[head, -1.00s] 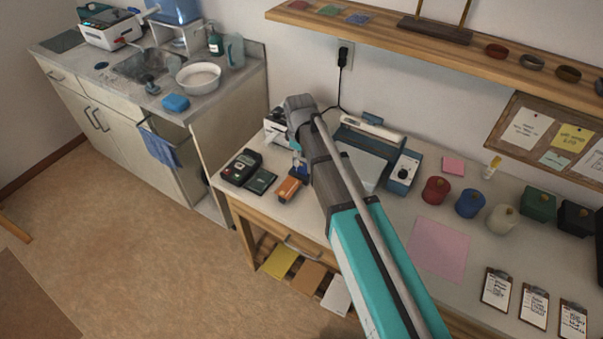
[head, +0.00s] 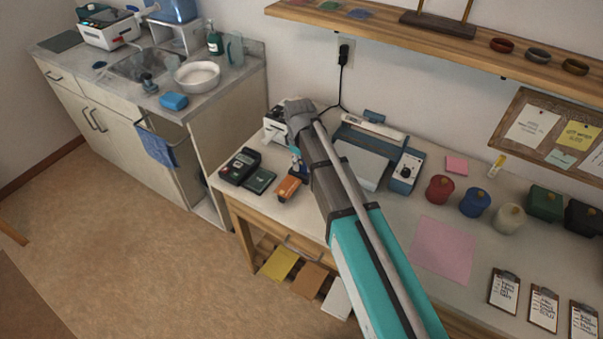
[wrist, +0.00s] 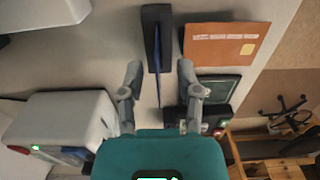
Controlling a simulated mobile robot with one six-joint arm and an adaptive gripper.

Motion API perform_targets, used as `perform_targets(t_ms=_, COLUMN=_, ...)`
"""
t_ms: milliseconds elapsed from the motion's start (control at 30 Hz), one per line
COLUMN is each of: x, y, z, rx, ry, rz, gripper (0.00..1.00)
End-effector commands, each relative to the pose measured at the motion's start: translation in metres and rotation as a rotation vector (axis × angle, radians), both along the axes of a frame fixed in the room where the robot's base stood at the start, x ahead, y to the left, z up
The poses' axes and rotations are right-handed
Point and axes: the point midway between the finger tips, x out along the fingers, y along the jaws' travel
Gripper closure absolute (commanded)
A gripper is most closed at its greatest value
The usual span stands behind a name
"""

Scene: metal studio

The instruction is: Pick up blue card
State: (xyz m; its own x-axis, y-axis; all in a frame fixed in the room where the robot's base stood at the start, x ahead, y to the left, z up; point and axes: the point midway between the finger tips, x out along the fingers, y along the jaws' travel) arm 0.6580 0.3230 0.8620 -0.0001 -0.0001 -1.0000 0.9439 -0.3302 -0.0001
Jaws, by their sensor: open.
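A thin blue card (wrist: 157,62) shows nearly edge-on in the wrist view, at a dark holder (wrist: 155,25). My gripper (wrist: 160,69) is open, with one fingertip on each side of the blue strip and gaps on both sides. Whether the card is level with the fingertips in depth is hard to tell. In the head view a small blue patch (head: 296,160) shows beside my arm, which hides most of the gripper and card.
An orange card (wrist: 222,45) and a green card (wrist: 218,88) lie right of the fingers in the wrist view, near a dark card terminal (head: 239,166). A white machine (wrist: 62,125) stands left. A scale (head: 362,160) and blue-grey box (head: 405,172) stand close by.

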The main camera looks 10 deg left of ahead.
Motion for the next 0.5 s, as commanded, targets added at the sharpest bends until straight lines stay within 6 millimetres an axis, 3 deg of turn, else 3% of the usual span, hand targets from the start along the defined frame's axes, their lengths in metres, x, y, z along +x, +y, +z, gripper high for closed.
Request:
perform_targets(t_ms=200, x=0.000, y=0.000, z=-0.016, rx=0.000, ry=0.000, rz=0.000, gripper=0.56)
perform_targets(t_ms=500, x=0.000, y=0.000, z=-0.018, rx=0.000, ry=0.000, rz=0.000, gripper=0.56)
